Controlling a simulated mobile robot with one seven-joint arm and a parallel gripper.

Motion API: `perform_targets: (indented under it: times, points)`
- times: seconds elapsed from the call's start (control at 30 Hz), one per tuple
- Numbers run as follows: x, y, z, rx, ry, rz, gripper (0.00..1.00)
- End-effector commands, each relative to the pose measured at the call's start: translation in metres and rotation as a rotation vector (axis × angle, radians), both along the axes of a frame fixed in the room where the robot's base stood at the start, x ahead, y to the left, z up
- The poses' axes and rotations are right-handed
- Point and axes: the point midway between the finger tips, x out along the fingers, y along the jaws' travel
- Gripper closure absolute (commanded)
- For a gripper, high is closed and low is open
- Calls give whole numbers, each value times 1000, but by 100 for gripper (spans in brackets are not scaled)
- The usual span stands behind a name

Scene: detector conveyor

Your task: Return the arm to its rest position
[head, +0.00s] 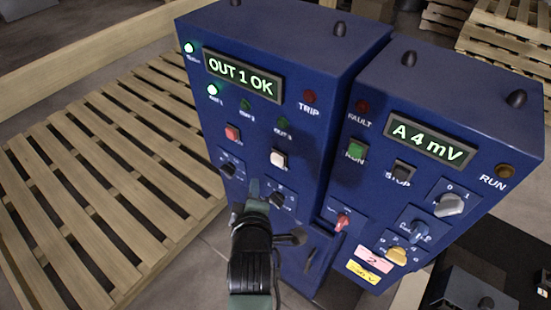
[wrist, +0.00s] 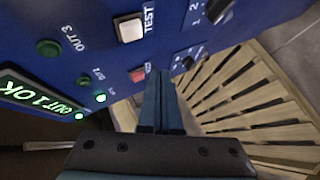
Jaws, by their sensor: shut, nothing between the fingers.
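My gripper (head: 258,190) is shut and empty. In the head view it is in front of the lower part of the left blue cabinet (head: 300,60), close to the row of black knobs, and hides part of that area. I cannot tell whether it touches the panel. In the wrist view the closed fingers (wrist: 160,80) stand side by side, with the blue panel (wrist: 105,70) behind and to the left. The arm reaches up from the bottom middle of the head view.
The left cabinet's display (head: 243,76) reads "OUT 1 OK". The right cabinet (head: 450,85) has a display (head: 430,139) reading "A 4 mV", a green button (head: 356,152) and several knobs. A wooden pallet (head: 95,170) lies left; more pallets (head: 505,35) stand behind at right.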

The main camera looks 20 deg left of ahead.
Motion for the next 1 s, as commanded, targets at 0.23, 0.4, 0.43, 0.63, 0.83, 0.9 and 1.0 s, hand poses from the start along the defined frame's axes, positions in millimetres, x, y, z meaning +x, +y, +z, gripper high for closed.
perform_targets:
  times: [0.23,0.4,0.43,0.63,0.83,0.9,1.0]
  points:
    - [0,0,0,0,0,0,100]
    - [0,0,0,0,0,0,100]
    - [0,0,0,0,0,0,100]
    - [0,0,0,0,0,0,100]
    - [16,-8,34,77,-54,-48,100]
    - [29,-16,71,163,-110,-94,100]
    - [44,-34,140,331,-212,-165,100]
